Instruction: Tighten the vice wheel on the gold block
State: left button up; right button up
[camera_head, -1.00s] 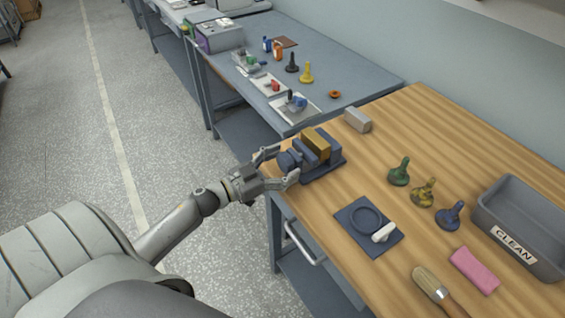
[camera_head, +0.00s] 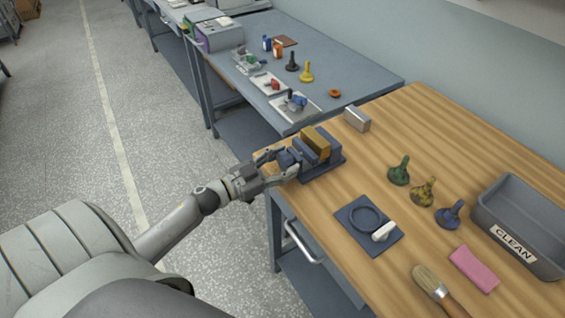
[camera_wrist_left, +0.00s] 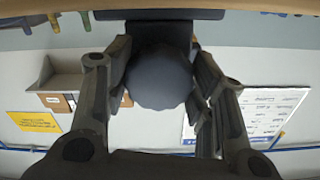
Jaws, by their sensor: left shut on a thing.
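A blue vice (camera_head: 324,166) stands at the near left corner of the wooden bench, with the gold block (camera_head: 316,140) between its jaws. The vice's round wheel (camera_head: 285,159) faces left toward my arm. My left gripper (camera_head: 276,164) is shut on the wheel, a finger on either side of it. In the left wrist view the dark blue wheel (camera_wrist_left: 160,77) fills the space between the two fingers of the left gripper (camera_wrist_left: 162,90). The gold block is hidden behind the wheel there. My right gripper is not in view.
A silver block (camera_head: 357,119) stands behind the vice. A blue mat (camera_head: 347,221) with a ring and a white piece lies to the right, near several coloured pawn-like pieces. A grey CLEAN bin (camera_head: 484,216), pink sponge (camera_head: 474,268) and brush (camera_head: 433,284) lie further right.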

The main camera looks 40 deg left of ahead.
pick_arm(q)
jog(key=m, duration=0.4)
jog(key=shift+m, duration=0.4)
jog(key=m+b, duration=0.1)
jog(key=m, duration=0.3)
jog(key=shift+a, duration=0.1)
jog(key=m+b, duration=0.1)
jog(key=m, duration=0.4)
jog(key=m+b, duration=0.2)
jog(key=m, duration=0.2)
jog(key=shift+r+m, duration=0.1)
jog(key=shift+m, duration=0.2)
jog(key=o, duration=1)
